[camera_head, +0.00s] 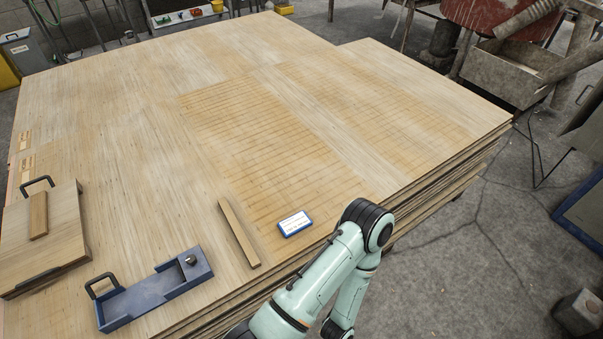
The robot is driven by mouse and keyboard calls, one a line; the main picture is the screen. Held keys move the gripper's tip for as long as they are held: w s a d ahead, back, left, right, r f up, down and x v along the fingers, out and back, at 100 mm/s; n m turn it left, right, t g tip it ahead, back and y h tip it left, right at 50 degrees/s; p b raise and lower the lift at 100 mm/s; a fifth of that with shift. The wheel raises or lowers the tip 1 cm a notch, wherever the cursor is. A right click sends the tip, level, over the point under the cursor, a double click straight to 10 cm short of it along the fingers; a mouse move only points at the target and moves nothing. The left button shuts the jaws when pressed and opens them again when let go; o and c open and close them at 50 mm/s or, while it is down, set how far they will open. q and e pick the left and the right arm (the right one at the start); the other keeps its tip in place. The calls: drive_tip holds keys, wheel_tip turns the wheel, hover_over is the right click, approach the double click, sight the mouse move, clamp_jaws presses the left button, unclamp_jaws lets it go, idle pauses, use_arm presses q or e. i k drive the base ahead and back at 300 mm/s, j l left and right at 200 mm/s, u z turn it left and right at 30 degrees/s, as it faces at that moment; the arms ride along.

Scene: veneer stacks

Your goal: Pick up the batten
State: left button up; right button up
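The batten (239,233) is a narrow, light wooden strip. It lies flat near the front edge of the veneer stack (120,110), slanting from upper left to lower right. Nothing touches it from above and its whole length shows. One of my pale green arms reaches in at the bottom, right of the batten. Its bent elbow is near the stack's front edge, and its lower part runs out of the picture. Neither of my grippers is in view.
A blue tray (135,302) with a handle and a knob lies left of the batten. A blue-edged white box (294,223) lies close to its right. A wooden board (62,240) with black handles and a block is at far left. The stack behind the batten is clear.

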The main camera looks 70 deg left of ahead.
sight(253, 258)
drive_tip(key=i+u, duration=0.1)
drive_tip(key=u, duration=0.35)
drive_tip(key=i+u, duration=0.1)
drive_tip(key=u, duration=0.4)
drive_tip(key=i+l+u, duration=0.1)
drive_tip(key=u, duration=2.1)
